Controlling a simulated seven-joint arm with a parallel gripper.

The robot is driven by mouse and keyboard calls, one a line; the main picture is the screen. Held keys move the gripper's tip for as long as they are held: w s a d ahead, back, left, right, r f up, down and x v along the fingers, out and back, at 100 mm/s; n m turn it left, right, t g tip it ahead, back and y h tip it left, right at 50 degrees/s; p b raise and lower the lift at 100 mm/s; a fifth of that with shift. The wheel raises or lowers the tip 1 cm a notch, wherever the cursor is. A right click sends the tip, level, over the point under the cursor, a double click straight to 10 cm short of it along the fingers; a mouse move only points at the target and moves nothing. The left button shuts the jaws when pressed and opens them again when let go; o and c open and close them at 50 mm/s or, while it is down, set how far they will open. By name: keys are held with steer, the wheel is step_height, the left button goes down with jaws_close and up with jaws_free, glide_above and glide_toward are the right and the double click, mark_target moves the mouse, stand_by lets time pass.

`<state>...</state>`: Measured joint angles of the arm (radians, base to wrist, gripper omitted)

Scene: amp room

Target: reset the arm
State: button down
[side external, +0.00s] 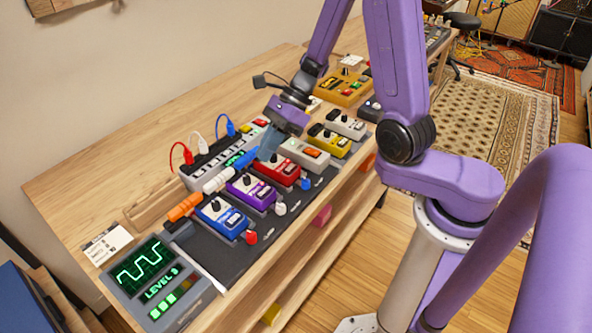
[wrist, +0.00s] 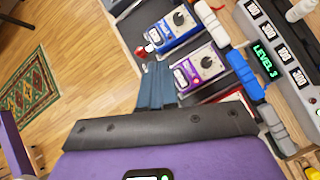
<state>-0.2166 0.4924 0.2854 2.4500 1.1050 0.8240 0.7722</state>
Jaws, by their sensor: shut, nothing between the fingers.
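My purple arm reaches over the wooden bench, and my gripper (side external: 266,153) points down above the pedal row. Its blue-grey fingers are together with nothing between them. In the wrist view, my gripper (wrist: 157,68) appears beside the purple pedal (wrist: 200,68), with the blue pedal (wrist: 173,29) further up. The fingers hide part of the red pedal (wrist: 235,97) area. In the side view, the purple pedal (side external: 250,191) and red pedal (side external: 287,172) are close to the fingertips; I cannot tell whether they touch anything.
Jack plugs, orange (side external: 185,207), white (side external: 217,181) and blue (side external: 242,162), lie behind the pedals. A powered box (side external: 200,170) has red, white and blue cables rising from it. A level screen (side external: 150,275) is at the near left. The rug (side external: 490,125) floor is open at right.

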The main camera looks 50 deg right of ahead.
steer(key=s+d+r+n+h, duration=0.1)
steer(key=s+r+n+h, duration=0.1)
steer(key=s+n, duration=0.5)
steer(key=s+d+r+n+g+h, duration=0.1)
steer(key=s+n, duration=0.7)
steer(key=n, duration=0.8)
steer(key=s+d+r+n+h, duration=0.1)
steer(key=s+r+n+h, duration=0.2)
steer(key=s+n, duration=0.4)
steer(key=n+h, duration=0.1)
steer(key=n, duration=0.4)
steer(key=shift+s+d+r+g+h, duration=0.25)
steer(key=shift+d+r+g+h, duration=0.05)
steer(key=shift+d, duration=0.1)
